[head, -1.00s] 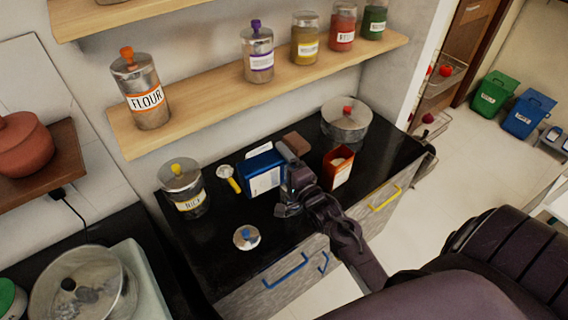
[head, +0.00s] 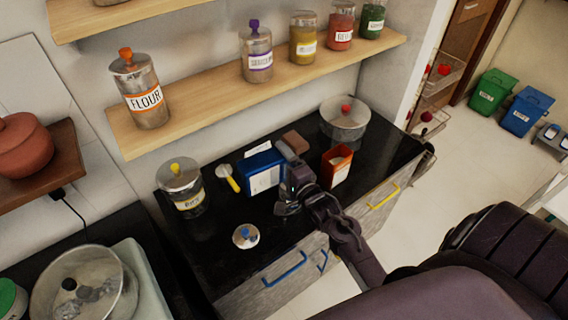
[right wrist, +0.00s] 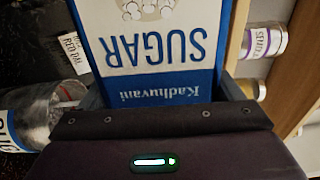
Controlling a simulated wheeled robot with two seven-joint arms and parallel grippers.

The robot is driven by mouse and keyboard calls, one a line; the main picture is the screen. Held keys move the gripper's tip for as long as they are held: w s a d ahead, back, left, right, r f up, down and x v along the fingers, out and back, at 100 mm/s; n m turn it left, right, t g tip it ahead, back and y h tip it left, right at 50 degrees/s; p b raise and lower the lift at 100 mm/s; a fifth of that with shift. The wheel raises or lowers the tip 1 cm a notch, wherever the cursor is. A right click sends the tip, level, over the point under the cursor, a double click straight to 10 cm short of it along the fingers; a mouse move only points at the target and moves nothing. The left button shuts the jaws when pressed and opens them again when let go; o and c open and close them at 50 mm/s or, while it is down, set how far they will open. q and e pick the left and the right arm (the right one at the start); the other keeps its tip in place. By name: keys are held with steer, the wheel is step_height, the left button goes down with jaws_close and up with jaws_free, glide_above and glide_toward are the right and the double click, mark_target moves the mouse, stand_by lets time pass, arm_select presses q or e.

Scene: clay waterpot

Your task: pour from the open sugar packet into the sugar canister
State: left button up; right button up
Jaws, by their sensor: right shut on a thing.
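The sugar packet (head: 266,178) is blue and white and is at the black counter, right of the rice jar. My right gripper (head: 288,163) is shut on the packet's right side. In the right wrist view, the packet (right wrist: 150,50) fills the middle, with "SUGAR" upside down. A clear canister (right wrist: 38,115) with a partly visible label that seems to read "SUG" lies at the lower left there, apart from the packet's printed face. In the head view my gripper largely hides that spot. A metal lid with a blue knob (head: 246,236) lies on the counter. My left gripper is out of view.
The rice jar (head: 182,187) stands left, beside a yellow-handled tool (head: 228,178). An orange packet (head: 337,166) stands right of my gripper.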

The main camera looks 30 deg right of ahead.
steer(key=shift+d+r+m+p, duration=0.15)
steer(key=shift+d+m+p, duration=0.15)
steer(key=shift+m+p, duration=0.65)
stand_by(3.0)
